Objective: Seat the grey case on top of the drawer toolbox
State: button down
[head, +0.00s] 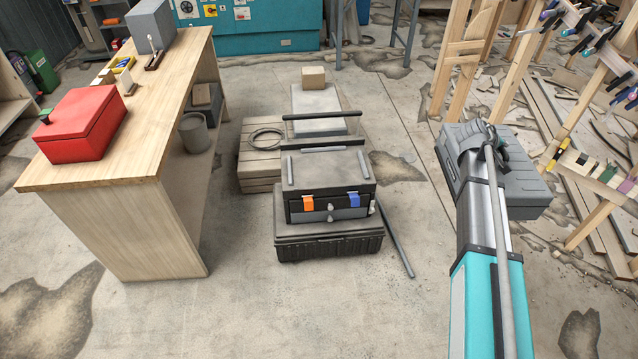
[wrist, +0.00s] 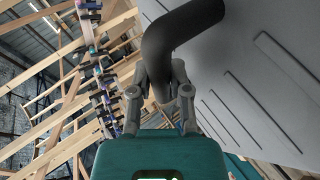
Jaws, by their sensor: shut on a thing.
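The grey case (head: 522,188) hangs at the right of the head view, its ribbed broad face filling the right of the wrist view (wrist: 255,75). My gripper (head: 478,140) is shut on its dark curved handle, seen in the wrist view (wrist: 185,35). My arm hides part of the case's near side. The case appears clear of the floor; its underside is hidden. The drawer toolbox (head: 325,169) stands left of the case, at mid-picture, with orange and blue latches in front. Its flat grey top is bare between raised side strips.
The toolbox rests on a wider black box (head: 330,246). Behind stand a low wooden crate (head: 258,166) and a grey slab with a small block (head: 313,77). A wooden bench (head: 150,130) with a red box is left. Timber frames (head: 590,190) crowd the right. Floor in front is clear.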

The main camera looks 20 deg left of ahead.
aim_at(329, 181)
jog(key=z, duration=2.35)
jog(key=i, duration=0.1)
jog(key=u, duration=3.45)
jog(key=i, duration=1)
jog(key=z, duration=0.05)
